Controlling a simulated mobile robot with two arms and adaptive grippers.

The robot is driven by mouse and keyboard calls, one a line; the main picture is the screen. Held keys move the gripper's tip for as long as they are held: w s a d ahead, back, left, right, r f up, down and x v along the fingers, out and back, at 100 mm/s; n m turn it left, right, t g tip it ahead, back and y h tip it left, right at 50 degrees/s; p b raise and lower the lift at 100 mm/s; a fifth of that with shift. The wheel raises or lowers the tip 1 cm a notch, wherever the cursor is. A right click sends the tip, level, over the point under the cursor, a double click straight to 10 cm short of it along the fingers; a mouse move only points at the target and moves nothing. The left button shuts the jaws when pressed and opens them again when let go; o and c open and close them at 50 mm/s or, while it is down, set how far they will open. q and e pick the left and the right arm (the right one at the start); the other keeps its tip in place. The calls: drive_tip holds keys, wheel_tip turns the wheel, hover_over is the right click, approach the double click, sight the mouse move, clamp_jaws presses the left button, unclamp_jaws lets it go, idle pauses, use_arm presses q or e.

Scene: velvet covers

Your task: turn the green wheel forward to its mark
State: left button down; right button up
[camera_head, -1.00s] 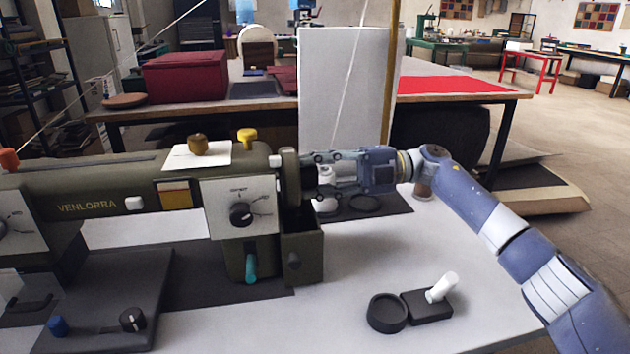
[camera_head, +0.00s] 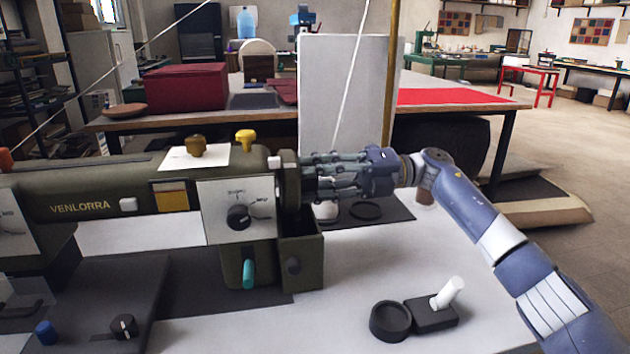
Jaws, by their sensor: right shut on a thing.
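The olive-green sewing machine (camera_head: 100,190), marked VENLORRA, stands across the left half of the table in the head view. Its green wheel (camera_head: 290,181) is at the right end of the machine, seen nearly edge-on. My right gripper (camera_head: 308,178) comes in from the right, lies about level and is shut on the wheel. Its fingers hide part of the wheel's outer face. I cannot make out the mark on the wheel. My left gripper is not in view.
A dial (camera_head: 239,217) and a teal lever (camera_head: 248,274) are on the machine's front. A black round dish (camera_head: 390,321) and a black block with a white peg (camera_head: 432,314) lie at the front right. A white panel (camera_head: 340,95) stands behind my gripper. The table's right part is mostly clear.

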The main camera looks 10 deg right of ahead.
drive_tip(key=shift+f, duration=0.1)
drive_tip(key=o, duration=1.1)
drive_tip(key=d, duration=1.2)
